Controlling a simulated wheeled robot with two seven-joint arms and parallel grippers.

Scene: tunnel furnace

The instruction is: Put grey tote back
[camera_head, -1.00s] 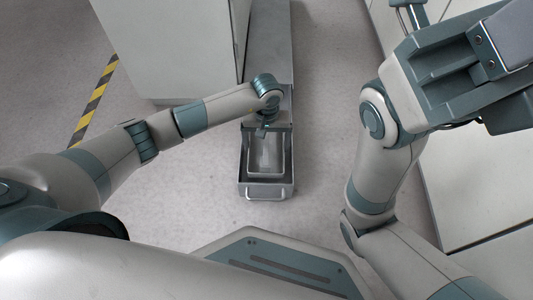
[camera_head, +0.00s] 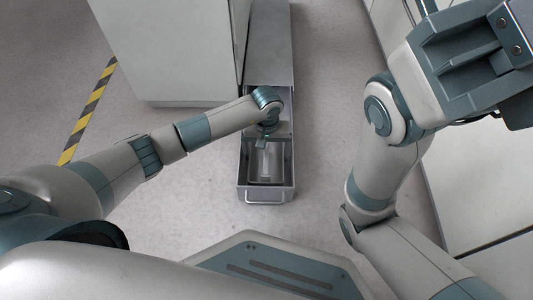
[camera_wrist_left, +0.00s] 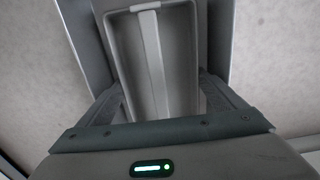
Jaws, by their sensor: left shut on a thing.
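The grey tote (camera_head: 267,166) is an open box inside the long grey metal trough in the head view. In the left wrist view the tote (camera_wrist_left: 185,50) lies between my fingers, with a pale bar running along its middle. My left gripper (camera_head: 264,141) is shut on the tote from above, at its far end. My left wrist hides part of that end. I cannot tell whether the tote touches the trough floor. My right arm is raised at the right; its fingertips do not show.
The trough (camera_head: 241,175) has a handle (camera_head: 266,197) at its near end and a covered far part (camera_head: 271,45). A white cabinet (camera_head: 170,50) stands close on its left. White panels (camera_head: 480,190) line the right. Grey floor (camera_head: 315,150) is open between. Yellow-black tape (camera_head: 88,110) marks the left floor.

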